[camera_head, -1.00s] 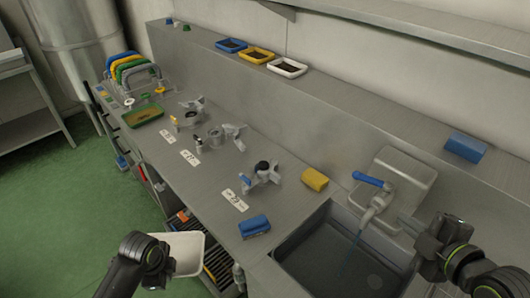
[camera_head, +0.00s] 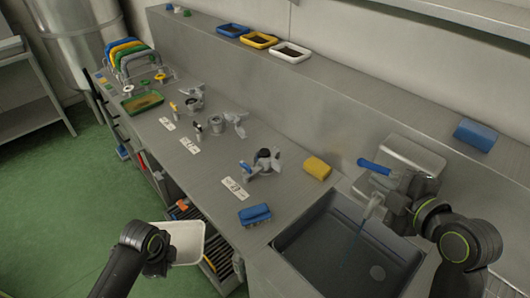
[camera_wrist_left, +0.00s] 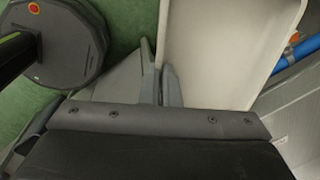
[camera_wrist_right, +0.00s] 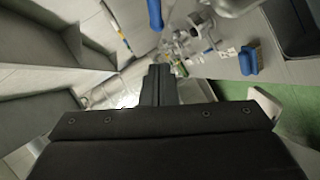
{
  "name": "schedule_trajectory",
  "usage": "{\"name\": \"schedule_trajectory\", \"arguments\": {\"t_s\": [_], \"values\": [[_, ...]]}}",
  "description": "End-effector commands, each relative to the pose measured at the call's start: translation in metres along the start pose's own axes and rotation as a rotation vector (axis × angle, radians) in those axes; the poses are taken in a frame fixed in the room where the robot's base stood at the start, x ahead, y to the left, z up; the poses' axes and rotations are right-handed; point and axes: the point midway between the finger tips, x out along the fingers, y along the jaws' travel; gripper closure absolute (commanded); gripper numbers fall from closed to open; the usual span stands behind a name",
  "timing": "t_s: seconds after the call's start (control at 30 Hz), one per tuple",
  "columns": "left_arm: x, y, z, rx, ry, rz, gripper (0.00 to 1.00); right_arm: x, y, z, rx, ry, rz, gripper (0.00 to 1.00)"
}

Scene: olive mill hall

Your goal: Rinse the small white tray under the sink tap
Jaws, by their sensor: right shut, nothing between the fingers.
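The small white tray (camera_head: 187,240) is held by its edge in my left gripper (camera_head: 160,258), left of the sink and in front of the counter. In the left wrist view the tray (camera_wrist_left: 215,50) rises from between the closed fingers (camera_wrist_left: 162,85). The sink (camera_head: 330,255) is a grey basin at the lower right. Its tap (camera_head: 374,204) has a blue lever (camera_head: 373,166), and a thin bluish line like water falls from the spout into the basin. My right gripper (camera_head: 398,193) is shut and empty just right of the tap; whether it touches the tap is unclear.
A blue brush (camera_head: 254,215) and a yellow sponge (camera_head: 317,168) lie left of the sink. Metal parts with number cards and a green tray (camera_head: 142,103) stand further along the counter. A blue block (camera_head: 475,135) and several small trays sit on the back ledge.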

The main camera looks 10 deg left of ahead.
Motion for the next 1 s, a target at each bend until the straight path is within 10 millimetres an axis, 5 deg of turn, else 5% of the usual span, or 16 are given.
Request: {"name": "schedule_trajectory", "arguments": {"t_s": [0.17, 0.4, 1.0], "values": [[-0.011, -0.002, 0.000, 0.000, 0.000, -0.001, 1.00, 0.030, 0.001, -0.002, 0.004, 0.001, -0.002, 1.00], [-0.021, -0.003, 0.000, 0.000, 0.000, -0.001, 1.00, 0.048, 0.001, 0.020, -0.002, -0.002, -0.003, 1.00], [-0.023, -0.004, 0.000, 0.000, 0.000, -0.001, 1.00, 0.057, 0.000, 0.029, 0.000, -0.002, 0.001, 1.00]]}}
